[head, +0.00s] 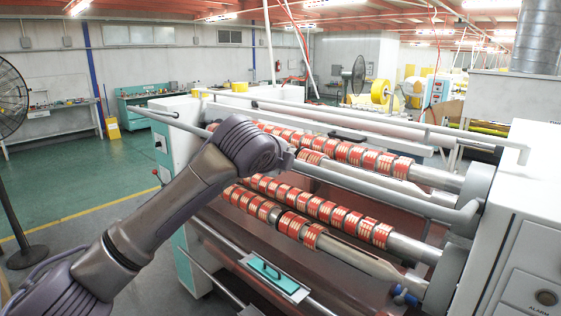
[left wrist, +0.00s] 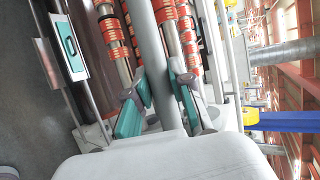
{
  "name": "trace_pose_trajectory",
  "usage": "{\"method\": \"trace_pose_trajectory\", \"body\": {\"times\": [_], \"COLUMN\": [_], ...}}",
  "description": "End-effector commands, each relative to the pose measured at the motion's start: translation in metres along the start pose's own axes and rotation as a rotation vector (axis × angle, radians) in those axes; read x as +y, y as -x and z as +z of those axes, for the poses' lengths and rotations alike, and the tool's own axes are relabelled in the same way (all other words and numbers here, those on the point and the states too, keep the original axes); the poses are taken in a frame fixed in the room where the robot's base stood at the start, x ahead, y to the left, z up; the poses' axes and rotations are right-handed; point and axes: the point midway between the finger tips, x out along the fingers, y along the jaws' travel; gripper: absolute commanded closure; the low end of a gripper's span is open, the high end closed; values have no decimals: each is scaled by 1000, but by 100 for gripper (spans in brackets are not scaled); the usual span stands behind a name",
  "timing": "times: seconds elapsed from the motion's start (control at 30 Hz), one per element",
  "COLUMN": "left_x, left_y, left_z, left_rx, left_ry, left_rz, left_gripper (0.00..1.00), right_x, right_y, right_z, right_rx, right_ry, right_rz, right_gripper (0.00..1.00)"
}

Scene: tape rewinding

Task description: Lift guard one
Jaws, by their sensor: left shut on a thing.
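A long grey guard bar (head: 385,184) with a bent end runs across the front of the rewinding machine, above the rollers. It also shows in the left wrist view (left wrist: 147,45), running up from between the fingers. My left gripper (left wrist: 160,78) has teal-padded fingers on either side of this bar and is shut on it. In the head view, my left forearm and wrist largely hide the gripper and part of the bar. My right gripper is in neither view.
Rollers with red-and-gold tape rolls (head: 340,216) lie behind and below the bar. A white cabinet (head: 525,215) stands at the right end. A teal-handled plate (head: 274,277) sits on the lower front rail. Green floor is open at the left, near a standing fan (head: 12,100).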

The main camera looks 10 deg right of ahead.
Motion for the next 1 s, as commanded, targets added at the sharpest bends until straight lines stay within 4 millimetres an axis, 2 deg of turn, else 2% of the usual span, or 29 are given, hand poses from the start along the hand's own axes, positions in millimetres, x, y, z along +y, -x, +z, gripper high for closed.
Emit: {"method": "trace_pose_trajectory", "body": {"times": [0.03,0.07,0.2,0.5,0.63,0.77,1.0], "left_x": [-6,-7,-6,-4,-4,-4,-4], "left_y": [3,3,3,2,10,33,84], "left_z": [0,0,0,0,1,0,0], "left_rx": [2,2,2,1,1,2,2], "left_ry": [0,0,0,1,1,-1,-1], "left_rz": [-17,-17,-16,-11,-12,-14,-14], "left_gripper": [100,77,54,52,52,52,52], "right_x": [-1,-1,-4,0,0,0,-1], "right_y": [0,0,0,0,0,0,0], "right_z": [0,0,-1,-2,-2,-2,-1], "right_rx": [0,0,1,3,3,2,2], "right_ry": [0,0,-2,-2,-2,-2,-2], "right_rz": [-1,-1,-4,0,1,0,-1], "right_gripper": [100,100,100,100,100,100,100]}}
